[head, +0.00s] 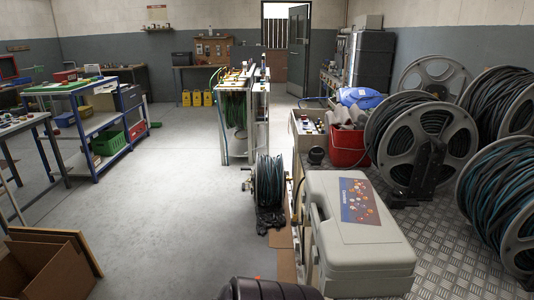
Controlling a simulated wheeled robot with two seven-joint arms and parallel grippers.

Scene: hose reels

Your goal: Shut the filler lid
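I cannot pick out a filler lid with certainty. A small round black part (316,155) sits at the front of the cream cabinet beside the red bucket; I cannot tell whether it is a lid or whether it is open. A large grey-beige case (358,235) with a blue picture label lies in the right foreground, and its top looks closed. A dark rounded object (268,289) shows at the bottom edge, mostly cut off. Neither of my grippers is in view.
Several large hose reels (422,140) stand on the chequer-plate surface (440,240) at right, near a red bucket (347,148). A smaller reel (269,182) stands on the floor. A blue shelf bench (100,130) and cardboard box (45,270) are at left. The grey floor between is clear.

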